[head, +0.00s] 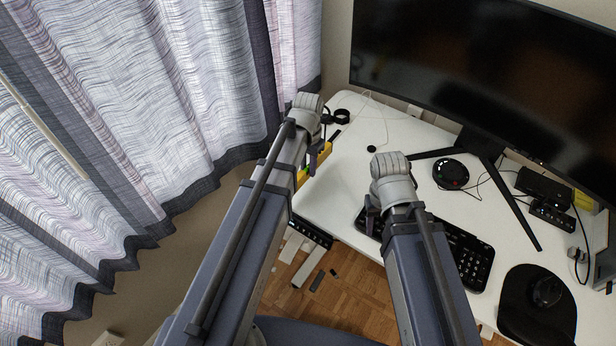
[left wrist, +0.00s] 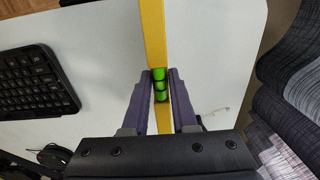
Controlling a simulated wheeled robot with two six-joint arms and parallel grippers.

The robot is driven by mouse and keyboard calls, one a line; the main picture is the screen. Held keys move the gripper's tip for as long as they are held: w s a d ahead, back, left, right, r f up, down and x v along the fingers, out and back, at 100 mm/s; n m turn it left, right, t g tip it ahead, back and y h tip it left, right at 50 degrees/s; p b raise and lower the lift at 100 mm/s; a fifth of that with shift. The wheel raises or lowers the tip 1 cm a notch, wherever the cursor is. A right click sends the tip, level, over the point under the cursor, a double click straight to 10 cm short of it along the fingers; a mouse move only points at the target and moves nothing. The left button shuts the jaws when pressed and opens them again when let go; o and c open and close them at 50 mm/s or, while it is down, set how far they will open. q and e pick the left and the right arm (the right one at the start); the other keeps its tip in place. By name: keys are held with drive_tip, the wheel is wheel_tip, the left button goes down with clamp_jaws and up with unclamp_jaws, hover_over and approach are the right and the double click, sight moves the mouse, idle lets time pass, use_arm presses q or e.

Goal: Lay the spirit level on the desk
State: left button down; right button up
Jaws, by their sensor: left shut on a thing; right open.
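The spirit level is a long yellow bar with green vials. In the left wrist view the spirit level (left wrist: 154,35) runs between the fingers of my left gripper (left wrist: 160,78), which is shut on it around the green vials. In the head view part of the yellow spirit level (head: 319,157) shows beside my left gripper (head: 314,150), at the left edge of the white desk (head: 345,195). Most of it is hidden there by my arm. I cannot tell whether it touches the desk. My right gripper (head: 372,212) is open over the desk near the keyboard; its fingers are partly hidden.
A black keyboard (head: 462,252) lies under and right of my right gripper. A monitor (head: 490,70) stands at the back, with a round black device (head: 450,174) by its foot. A mouse (head: 546,291) sits on a dark pad. Curtains (head: 150,90) hang at the left.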

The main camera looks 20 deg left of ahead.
sight(308, 177)
use_arm(q)
drive_tip(key=shift+f+b, duration=1.5)
drive_tip(key=shift+f, duration=0.25)
use_arm(e)
drive_tip(key=shift+f, duration=1.7)
use_arm(q)
drive_tip(key=shift+f+b, duration=0.5)
drive_tip(key=shift+b, duration=0.05)
use_arm(e)
drive_tip(key=shift+f, duration=0.55)
use_arm(q)
drive_tip(key=shift+f, duration=0.1)
use_arm(e)
drive_tip(key=shift+f, duration=0.1)
use_arm(q)
drive_tip(key=shift+s, duration=0.1)
use_arm(e)
drive_tip(key=shift+s, duration=0.1)
use_arm(q)
drive_tip(key=c, duration=0.7)
unclamp_jaws()
use_arm(e)
drive_tip(key=shift+s, duration=0.1)
